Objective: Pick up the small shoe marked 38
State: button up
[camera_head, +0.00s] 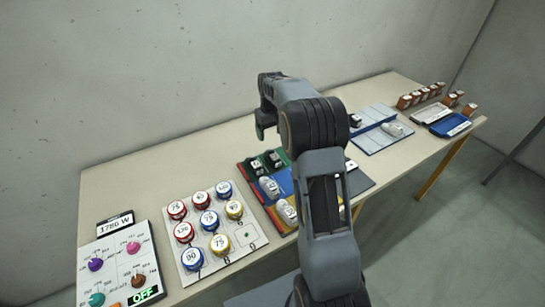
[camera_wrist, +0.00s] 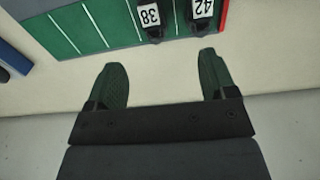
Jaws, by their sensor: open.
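The small black shoe marked 38 (camera_wrist: 150,16) shows at the top of the wrist view, cut off by the frame edge. It sits on a green board (camera_wrist: 75,30) with white lines. Beside it on the right is a similar black shoe marked 42 (camera_wrist: 202,12). My gripper (camera_wrist: 160,72) is open and empty. Its two green fingers are apart from both shoes, and 38 lies ahead of the gap between them.
On the table (camera_head: 130,185), a panel with coloured round buttons (camera_head: 250,236) and a knob panel (camera_head: 120,268) lie left. Blue and yellow sections with grey shoes (camera_head: 270,187) adjoin the green. Further right are a light-blue board (camera_head: 370,140) and small brown blocks (camera_head: 404,102).

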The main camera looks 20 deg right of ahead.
aim_at(273, 153)
jog(key=f, duration=0.1)
jog(key=w+d+f, duration=0.1)
jog(key=f, duration=0.1)
jog(key=shift+w+d+f, duration=0.2)
jog(key=shift+w+d, duration=0.05)
jog(key=shift+w, duration=0.1)
notch_tip(273, 153, down, 6)
jog(key=shift+f+p, duration=0.2)
jog(key=shift+p, duration=0.35)
jog(key=shift+w+f+p, duration=0.2)
jog(key=shift+f+p, duration=0.6)
jog(key=shift+f, duration=2.25)
jog(key=c, duration=1)
